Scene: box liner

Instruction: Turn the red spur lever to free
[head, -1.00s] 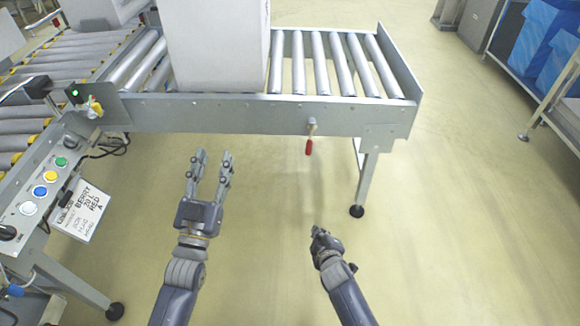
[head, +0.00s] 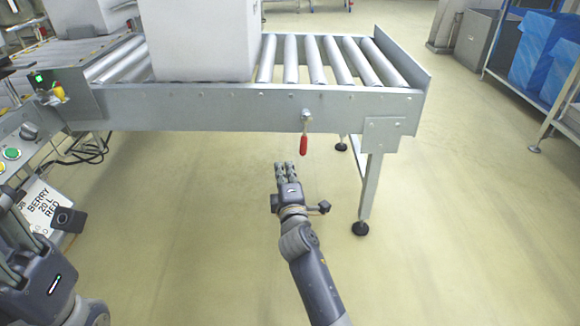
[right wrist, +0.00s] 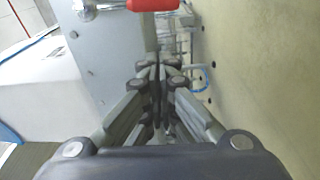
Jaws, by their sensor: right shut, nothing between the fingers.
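The red spur lever (head: 303,145) hangs almost straight down from a metal pivot (head: 306,116) on the front rail of the spur conveyor. In the right wrist view the red handle (right wrist: 152,4) shows at the top edge, cut off by the frame. My right gripper (head: 284,166) is shut and empty. It is just below and left of the lever in the head view, apart from it. My left gripper (head: 12,250) is at the lower left edge of the head view, partly cut off, so its finger opening is unclear.
A large white box (head: 200,40) stands on the roller conveyor (head: 315,60), left of the lever. A conveyor leg (head: 370,190) stands right of my right gripper. A control panel (head: 15,145) and a hanging sign (head: 42,205) are at the left. The floor below the rail is clear.

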